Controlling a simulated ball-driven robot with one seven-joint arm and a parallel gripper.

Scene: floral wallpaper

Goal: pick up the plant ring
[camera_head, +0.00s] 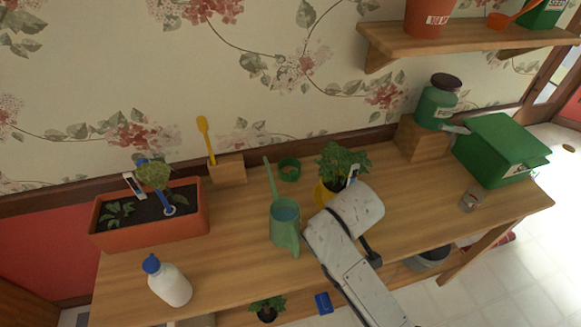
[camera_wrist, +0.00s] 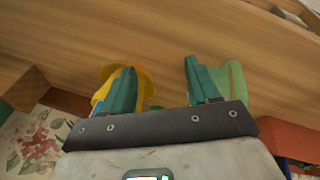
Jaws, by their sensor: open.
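A small green ring (camera_head: 289,168), which looks like the plant ring, stands on the wooden table near the wall, between the watering can and the potted plant. My gripper (camera_wrist: 161,65) is open, with its two teal fingers apart and nothing held between them. In the wrist view, a yellow pot (camera_wrist: 106,72) shows behind the left finger and the green watering can (camera_wrist: 237,85) behind the right one. A bit of green (camera_wrist: 149,92) shows between the fingers, too hidden to identify. In the head view my wrist hides the fingers and covers part of the potted plant (camera_head: 341,163).
The watering can (camera_head: 284,222) stands just in front of the ring. A wooden block (camera_head: 227,168) with a yellow tool is left of it. An orange planter (camera_head: 150,231), white bottle (camera_head: 170,284) and green box (camera_head: 499,150) stand farther off. Bare table (camera_head: 232,237) lies left of the can.

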